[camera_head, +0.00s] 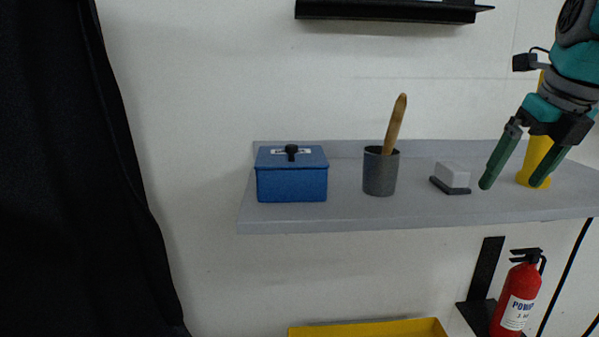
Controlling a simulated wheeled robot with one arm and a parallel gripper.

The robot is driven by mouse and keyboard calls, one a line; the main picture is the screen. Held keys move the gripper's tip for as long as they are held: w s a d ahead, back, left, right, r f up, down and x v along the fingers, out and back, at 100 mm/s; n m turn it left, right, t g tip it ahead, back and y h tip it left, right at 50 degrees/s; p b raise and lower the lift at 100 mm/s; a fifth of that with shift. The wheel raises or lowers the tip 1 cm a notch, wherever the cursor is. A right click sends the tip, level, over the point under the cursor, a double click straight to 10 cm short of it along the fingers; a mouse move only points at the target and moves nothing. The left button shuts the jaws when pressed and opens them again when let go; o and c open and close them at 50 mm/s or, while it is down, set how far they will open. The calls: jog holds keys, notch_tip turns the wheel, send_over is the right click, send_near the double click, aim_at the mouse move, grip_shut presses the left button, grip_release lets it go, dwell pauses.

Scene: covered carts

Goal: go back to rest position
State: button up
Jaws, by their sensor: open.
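My gripper (512,184) is at the upper right of the head view, with its two green fingers spread apart and pointing down. Nothing shows between the fingers. It hangs in front of the right part of a grey shelf (300,220). A yellow object (537,158) stands on the shelf behind the gripper and is partly hidden by the right finger and the wrist. I cannot tell whether the finger touches it.
On the shelf are a blue lidded box (292,182), a grey cup (380,177) with a wooden handle (395,125) in it, and a white block on a dark base (453,176). A red extinguisher (517,298) and yellow bin (370,330) are below. Dark cloth (75,170) hangs at left.

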jog(key=s+a+f+n+g, duration=0.25)
jog(key=a+f+n, duration=0.35)
jog(key=f+n, duration=0.3)
jog(key=s+a+f+n+g, duration=0.1)
jog(key=s+a+f+n, duration=0.2)
jog(key=a+f+n, duration=0.55)
jog(key=s+a+f+n+g, duration=0.2)
jog(key=s+f+n, duration=1.4)
jog(key=f+n, duration=0.1)
jog(key=shift+a+f+g, duration=0.2)
jog(key=shift+g, duration=0.15)
